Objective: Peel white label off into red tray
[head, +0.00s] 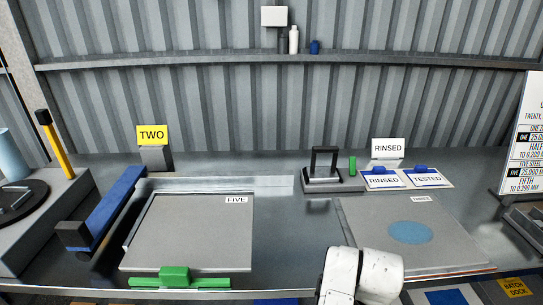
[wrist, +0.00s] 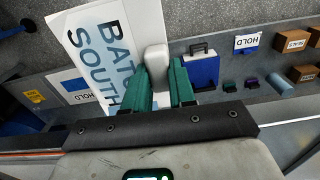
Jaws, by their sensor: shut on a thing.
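My gripper (wrist: 160,82) shows in the wrist view, its two green fingers shut on a pale, rounded thing (wrist: 156,58). I cannot tell whether this is part of a label. Behind it lies a large white sheet (wrist: 88,28) with blue letters reading "BAT" and "SOUTH"; I cannot tell whether the held thing touches it. In the head view, a small white label (head: 237,199) reading "FIVE" lies on the left grey plate (head: 190,235). Another white label (head: 420,198) lies at the back of the right plate (head: 360,222). I see no red tray in either view.
In the head view, a green clamp (head: 174,275) sits at the left plate's front edge and a blue bar (head: 112,205) beside it. A black-handled block (head: 325,180) stands behind. The wrist view shows a blue case (wrist: 201,70) and brown boxes (wrist: 300,75).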

